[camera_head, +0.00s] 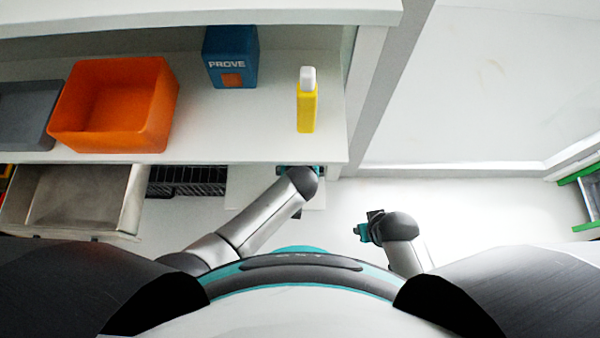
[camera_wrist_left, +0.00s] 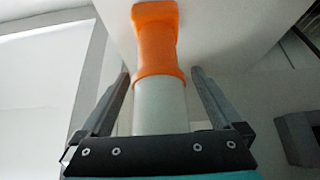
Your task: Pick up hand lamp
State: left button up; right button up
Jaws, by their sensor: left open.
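The hand lamp (camera_wrist_left: 158,50), with an orange head and a white body, shows in the left wrist view. It lies between the two fingers of my left gripper (camera_wrist_left: 161,74), which is open with a gap visible on each side of the lamp. The lamp's near end is hidden behind the gripper's base. In the head view my left arm reaches to the shelf's front edge, and the fingers and lamp are hidden there. My right gripper (camera_head: 368,229) is held out over the floor, away from the shelf; its fingers are too small to read.
On the white shelf (camera_head: 270,140) stand an orange bin (camera_head: 75,130), a grey tray (camera_head: 22,140), a blue "PROVE" box (camera_head: 231,60) and a yellow bottle (camera_head: 306,110). An open drawer (camera_head: 130,200) juts out at left.

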pick_arm(q)
grip_shut()
dwell(0.8)
